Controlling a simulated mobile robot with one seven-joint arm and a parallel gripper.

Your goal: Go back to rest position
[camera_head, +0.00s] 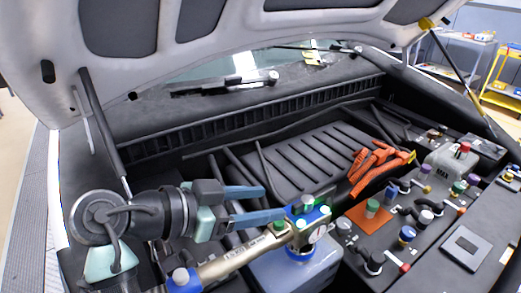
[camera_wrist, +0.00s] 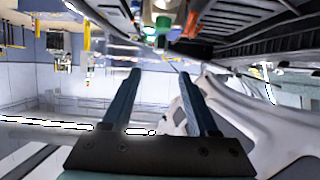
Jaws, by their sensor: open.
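My gripper (camera_head: 276,204) is over the engine bay in the head view, left of centre, with its fingers pointing right. The two blue fingers are apart, with nothing between them. The fingers also show spread and empty in the wrist view (camera_wrist: 160,75). The fingertips look close to a blue and green fitting with a round gauge (camera_head: 309,235) in the head view, but I cannot tell whether they touch it. A white tank (camera_head: 290,273) with a blue collar is below the fitting.
The raised hood (camera_head: 215,25) hangs over the bay. A green-capped part stands on an orange square (camera_head: 364,222). An orange tool (camera_head: 376,166) lies behind it. Several coloured caps stand at the right. A yellow cart (camera_head: 502,98) is beyond the car.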

